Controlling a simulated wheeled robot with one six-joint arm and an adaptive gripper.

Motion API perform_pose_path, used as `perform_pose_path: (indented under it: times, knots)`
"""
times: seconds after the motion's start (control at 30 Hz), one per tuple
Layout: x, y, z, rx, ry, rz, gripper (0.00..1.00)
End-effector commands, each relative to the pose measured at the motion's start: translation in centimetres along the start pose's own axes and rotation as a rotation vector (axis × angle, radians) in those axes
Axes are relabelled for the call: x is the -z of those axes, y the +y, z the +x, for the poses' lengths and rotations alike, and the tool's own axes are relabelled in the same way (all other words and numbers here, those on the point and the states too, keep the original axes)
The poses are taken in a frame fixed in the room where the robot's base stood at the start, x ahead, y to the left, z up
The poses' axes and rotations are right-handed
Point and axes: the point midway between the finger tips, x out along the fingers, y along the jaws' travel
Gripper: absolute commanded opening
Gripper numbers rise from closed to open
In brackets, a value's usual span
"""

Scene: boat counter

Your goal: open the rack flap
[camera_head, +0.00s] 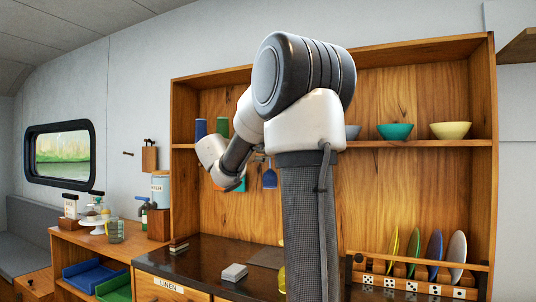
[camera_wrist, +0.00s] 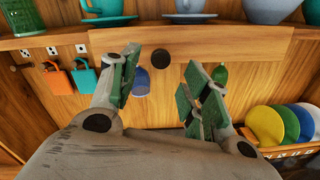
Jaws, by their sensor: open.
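A wooden plate rack (camera_head: 398,289) stands at the lower right of the counter in the head view, with several coloured plates upright in it. In the wrist view the rack (camera_wrist: 290,153) shows only in part, at the lower right. My gripper (camera_wrist: 165,82) is open and empty, its green-padded fingers apart before the wooden back panel. It is well left of the rack. The head view largely hides the gripper behind my arm.
A shelf with bowls (camera_head: 394,131) and cups (camera_wrist: 190,7) runs above. Orange (camera_wrist: 57,78) and teal (camera_wrist: 86,76) bag-like items hang at left.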

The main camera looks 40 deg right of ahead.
Motion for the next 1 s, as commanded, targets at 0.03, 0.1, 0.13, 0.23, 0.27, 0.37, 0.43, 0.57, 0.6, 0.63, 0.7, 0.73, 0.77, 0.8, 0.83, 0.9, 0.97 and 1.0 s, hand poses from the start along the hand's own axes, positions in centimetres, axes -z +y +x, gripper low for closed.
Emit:
perform_pose_path:
  times: [0.03,0.1,0.13,0.23,0.27,0.37,0.43,0.57,0.6,0.63,0.7,0.73,0.77,0.8,0.83,0.9,0.97,1.0]
  knots:
    - [0.1,-0.1,0.5,0.004,0.002,-0.011,0.47]
    - [0.1,-0.2,1.4,0.005,0.002,-0.014,0.47]
    - [0.1,-0.2,1.9,0.006,0.002,-0.013,0.47]
    - [0.1,-0.2,3.7,0.007,0.002,-0.011,0.47]
    - [0.1,-0.2,4.2,0.007,0.002,-0.011,0.47]
    - [0.1,-0.2,5.8,0.007,0.003,-0.010,0.47]
    - [0.2,-0.2,6.6,0.005,0.004,-0.010,0.47]
    - [0.1,-0.2,7.4,0.005,0.003,-0.009,0.47]
    - [0.1,-0.2,7.6,0.005,0.004,-0.009,0.47]
    - [0.2,-0.2,7.6,0.005,0.004,-0.009,0.47]
    - [0.2,-0.2,7.6,0.005,0.004,-0.009,0.47]
    - [0.2,-0.2,7.6,0.004,0.004,-0.009,0.47]
    - [0.2,-0.2,7.6,0.004,0.004,-0.009,0.47]
    - [0.2,-0.2,7.6,0.004,0.004,-0.009,0.47]
    - [0.2,-0.2,7.6,0.004,0.004,-0.009,0.47]
    - [0.2,-0.2,7.6,0.004,0.004,-0.008,0.34]
    - [0.1,-0.2,7.6,0.004,0.004,-0.008,0.23]
    - [0.1,-0.2,7.6,0.004,0.004,-0.008,0.16]
